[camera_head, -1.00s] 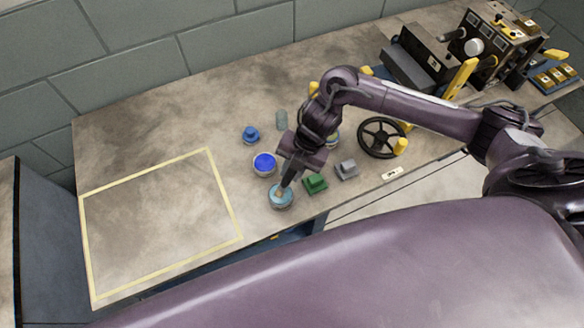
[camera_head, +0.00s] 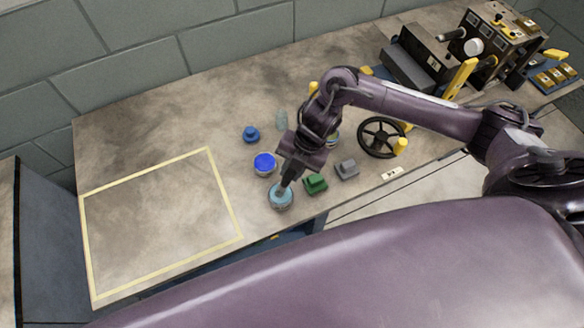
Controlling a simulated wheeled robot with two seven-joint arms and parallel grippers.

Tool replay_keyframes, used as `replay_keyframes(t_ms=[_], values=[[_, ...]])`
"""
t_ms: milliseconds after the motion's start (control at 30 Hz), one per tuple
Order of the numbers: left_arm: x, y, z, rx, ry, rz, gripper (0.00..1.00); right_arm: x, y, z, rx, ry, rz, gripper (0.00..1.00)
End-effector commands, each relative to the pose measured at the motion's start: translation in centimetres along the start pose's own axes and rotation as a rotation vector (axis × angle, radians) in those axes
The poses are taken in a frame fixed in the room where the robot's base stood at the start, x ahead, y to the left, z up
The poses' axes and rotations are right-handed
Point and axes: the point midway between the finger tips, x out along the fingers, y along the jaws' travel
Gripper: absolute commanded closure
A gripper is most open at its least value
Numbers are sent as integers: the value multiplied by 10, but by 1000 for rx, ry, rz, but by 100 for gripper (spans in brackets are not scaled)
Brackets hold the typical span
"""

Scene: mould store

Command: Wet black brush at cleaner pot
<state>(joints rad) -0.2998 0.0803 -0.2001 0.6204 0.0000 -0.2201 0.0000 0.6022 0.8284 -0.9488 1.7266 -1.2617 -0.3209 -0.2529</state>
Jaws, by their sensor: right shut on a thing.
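A small pot with light-blue contents (camera_head: 281,202), apparently the cleaner pot, stands near the front edge of the bench, right of the taped frame. My right gripper (camera_head: 287,180) points down just over this pot and is shut on a thin dark tool, apparently the black brush. The tool's lower end is at the pot's mouth. The gripper hides most of the brush, and I cannot tell how deep its tip sits. My left gripper is not in view.
A pot of deep blue (camera_head: 265,163) stands just behind. A blue knobbed piece (camera_head: 251,134), a green block (camera_head: 315,184) and a grey block (camera_head: 347,169) are close by. A black handwheel (camera_head: 382,138) stands right. The yellow taped area (camera_head: 228,210) is empty.

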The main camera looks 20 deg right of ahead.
Motion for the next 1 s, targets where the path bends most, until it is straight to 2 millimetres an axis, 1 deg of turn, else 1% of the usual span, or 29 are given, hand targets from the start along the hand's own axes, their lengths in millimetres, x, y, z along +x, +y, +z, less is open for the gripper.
replay_keyframes(t_ms=[167,800,900,1000], values=[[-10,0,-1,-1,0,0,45,-9,2,-3,1,1,-3,100],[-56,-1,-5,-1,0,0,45,-59,15,-15,0,1,-1,100],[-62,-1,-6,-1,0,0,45,-65,16,-17,-1,1,-1,100],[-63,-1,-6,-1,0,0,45,-66,17,-17,-1,1,-2,100]])
